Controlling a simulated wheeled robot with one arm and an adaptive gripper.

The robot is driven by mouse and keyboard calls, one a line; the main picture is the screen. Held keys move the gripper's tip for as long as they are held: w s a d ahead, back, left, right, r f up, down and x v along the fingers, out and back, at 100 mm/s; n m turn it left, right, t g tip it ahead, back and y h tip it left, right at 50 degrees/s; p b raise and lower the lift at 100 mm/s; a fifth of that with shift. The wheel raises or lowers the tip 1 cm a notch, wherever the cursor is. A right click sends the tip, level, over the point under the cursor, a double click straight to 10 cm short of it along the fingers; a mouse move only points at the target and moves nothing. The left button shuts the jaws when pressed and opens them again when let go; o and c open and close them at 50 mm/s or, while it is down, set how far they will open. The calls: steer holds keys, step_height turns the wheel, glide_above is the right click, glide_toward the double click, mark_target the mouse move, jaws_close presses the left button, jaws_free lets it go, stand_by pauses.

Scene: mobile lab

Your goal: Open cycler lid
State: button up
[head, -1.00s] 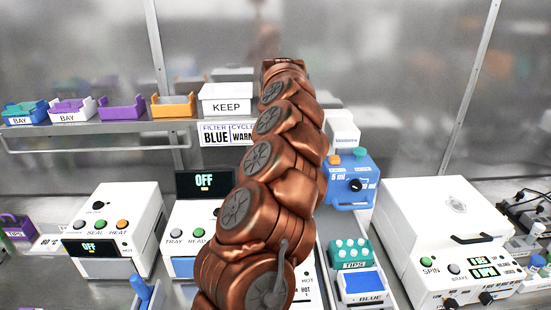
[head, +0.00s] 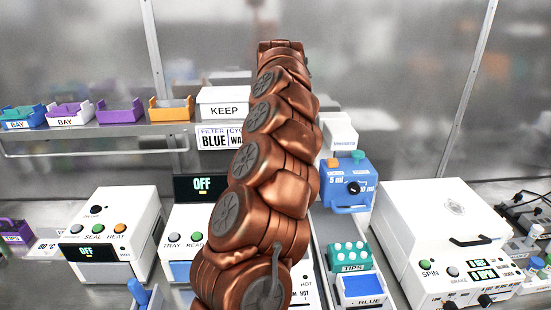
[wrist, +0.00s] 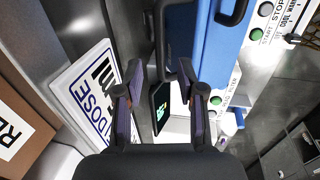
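My gripper (wrist: 160,78) is open in the wrist view, its two dark fingers apart with nothing seen between the tips. Ahead of it is a blue body (wrist: 215,45) with black handle bars, one (wrist: 159,35) in line with the gap between my fingers and another (wrist: 234,12) to the right. A white panel with START and STOP buttons (wrist: 262,22) adjoins it. This may be the cycler; I cannot tell for sure, nor whether its lid is shut. In the head view my arm hides the bench middle, my gripper and most of a white unit marked HOT (head: 304,291).
A DOSE sign (wrist: 92,95) lies left of my fingers. A KEEP bin (head: 224,101) is on the shelf.

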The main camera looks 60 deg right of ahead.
step_height(320, 180, up, 6)
steer(key=a, duration=0.1)
steer(key=shift+s+r, duration=0.15)
steer(key=shift+s, duration=0.2)
steer(key=shift+a, duration=0.1)
